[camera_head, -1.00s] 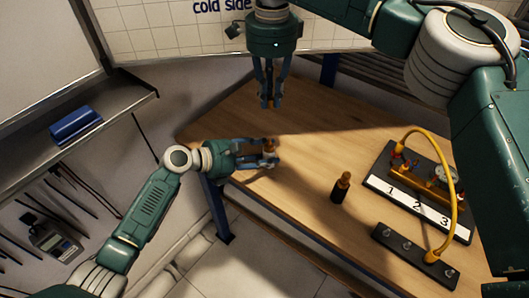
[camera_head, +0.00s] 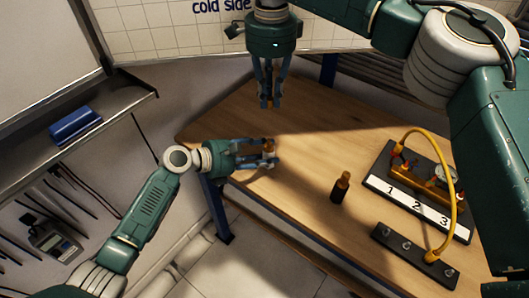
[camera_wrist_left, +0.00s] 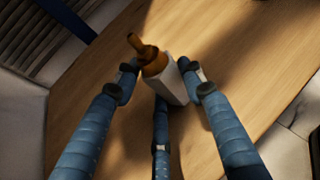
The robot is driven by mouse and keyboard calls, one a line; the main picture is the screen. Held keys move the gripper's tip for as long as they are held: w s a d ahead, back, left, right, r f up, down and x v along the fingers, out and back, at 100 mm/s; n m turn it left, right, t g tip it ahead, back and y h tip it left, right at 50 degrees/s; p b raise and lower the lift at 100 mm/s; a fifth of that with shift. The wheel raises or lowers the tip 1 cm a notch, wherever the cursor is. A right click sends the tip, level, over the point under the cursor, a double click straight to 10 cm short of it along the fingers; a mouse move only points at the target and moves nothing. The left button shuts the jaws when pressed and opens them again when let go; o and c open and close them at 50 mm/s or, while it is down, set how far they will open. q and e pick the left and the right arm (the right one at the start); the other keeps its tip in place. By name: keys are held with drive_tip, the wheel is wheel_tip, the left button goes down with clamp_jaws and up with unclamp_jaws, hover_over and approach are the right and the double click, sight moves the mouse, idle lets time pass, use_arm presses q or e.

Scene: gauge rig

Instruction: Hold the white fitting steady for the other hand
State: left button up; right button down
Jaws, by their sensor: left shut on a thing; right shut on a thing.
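My left gripper (camera_head: 270,156) is shut on the white fitting, out over the table. In the left wrist view, the fitting is a white block (camera_wrist_left: 170,86) with a brown-orange, knobbed top (camera_wrist_left: 150,60) that leans to the upper left between my left gripper's blue fingers (camera_wrist_left: 164,82). In the head view, the fitting's brownish part (camera_head: 270,147) shows and the fingers hide most of the rest. My right gripper (camera_head: 269,104) points down behind the left one, clear of the fitting. It is shut on a small orange-brown thing, mostly hidden by its fingers.
A dark bottle-like piece with a brass top (camera_head: 341,188) stands on the wooden table (camera_head: 290,205). To the right are a board numbered 1, 2, 3 (camera_head: 415,205) with a brass manifold and gauge, a yellow hose (camera_head: 453,190) and a black strip with studs (camera_head: 405,251). The table's left part is bare.

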drive_tip(key=shift+n, duration=0.7)
wheel_tip(320, 180, down, 6)
drive_tip(key=shift+w+r, duration=0.1)
hover_over(269, 152)
drive_tip(key=w, duration=0.2)
drive_tip(key=shift+s+a+f, duration=0.1)
drive_tip(key=shift+f, duration=1.2)
drive_tip(key=shift+s+f, duration=0.1)
drive_tip(key=shift+f, duration=1.15)
drive_tip(key=shift+f, duration=0.3)
drive_tip(key=shift+f, duration=0.85)
drive_tip(key=shift+f, duration=0.15)
